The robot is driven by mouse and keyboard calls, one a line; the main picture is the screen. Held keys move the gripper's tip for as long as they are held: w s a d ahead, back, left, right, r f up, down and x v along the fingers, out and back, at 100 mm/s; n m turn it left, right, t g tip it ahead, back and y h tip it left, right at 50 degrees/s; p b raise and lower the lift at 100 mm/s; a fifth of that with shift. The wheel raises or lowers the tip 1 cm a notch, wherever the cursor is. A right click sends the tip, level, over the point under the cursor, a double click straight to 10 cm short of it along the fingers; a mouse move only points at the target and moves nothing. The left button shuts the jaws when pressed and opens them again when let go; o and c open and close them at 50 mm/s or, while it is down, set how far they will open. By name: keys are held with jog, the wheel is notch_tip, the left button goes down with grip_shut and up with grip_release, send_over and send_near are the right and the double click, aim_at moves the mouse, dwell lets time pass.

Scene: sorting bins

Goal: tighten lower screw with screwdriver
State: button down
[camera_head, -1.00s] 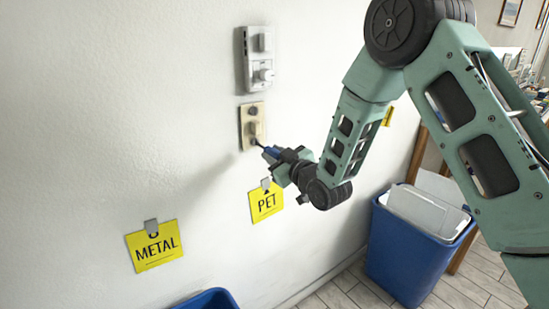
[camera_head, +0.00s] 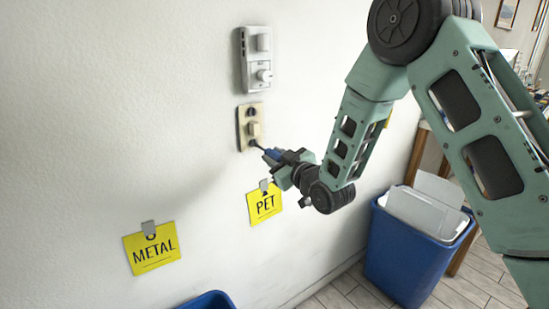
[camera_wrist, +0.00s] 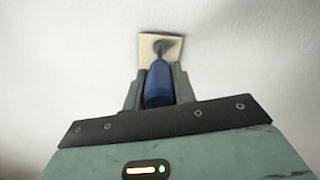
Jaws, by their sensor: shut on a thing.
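A beige switch plate (camera_head: 243,128) is on the white wall, below a white panel. My gripper (camera_head: 279,157) is just below and right of it, shut on the blue-handled screwdriver (camera_head: 270,154). The dark shaft points up and left to the plate's lower edge, where the tip seems to meet the lower screw. The screw itself is hidden or too small to tell. In the wrist view the blue handle (camera_wrist: 158,84) sits between both fingers, and the shaft ends in front of the plate (camera_wrist: 146,54). I cannot tell whether the tip is seated.
The white panel (camera_head: 256,60) with knobs is above the plate. Yellow signs PET (camera_head: 264,204) and METAL (camera_head: 151,249) hang lower on the wall. A blue bin (camera_head: 402,262) stands at the right; another blue bin (camera_head: 212,300) shows at the bottom edge.

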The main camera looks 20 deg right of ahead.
jog(key=shift+b+v, duration=0.7)
jog(key=shift+v, duration=1.4)
